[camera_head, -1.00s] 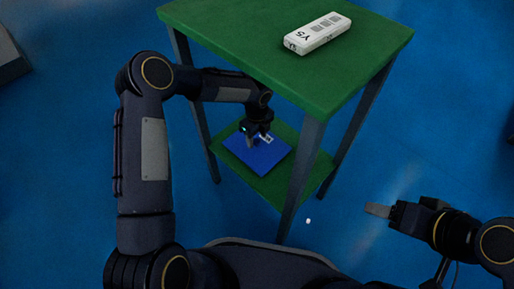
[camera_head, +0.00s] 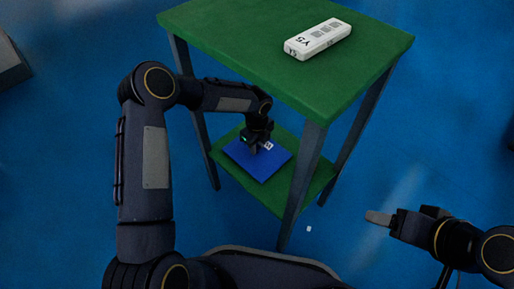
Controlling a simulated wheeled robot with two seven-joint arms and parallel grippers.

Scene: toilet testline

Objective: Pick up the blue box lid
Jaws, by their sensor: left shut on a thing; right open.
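My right gripper (camera_head: 378,218) is open and empty, out over the floor to the right of the table.
The green tabletop (camera_head: 230,45) is above the shelf, with a white box marked Y5 (camera_head: 318,39) on it. Dark table legs (camera_head: 301,185) stand around the shelf. A small white speck (camera_head: 308,229) lies on the blue floor. Floor to the right is clear.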

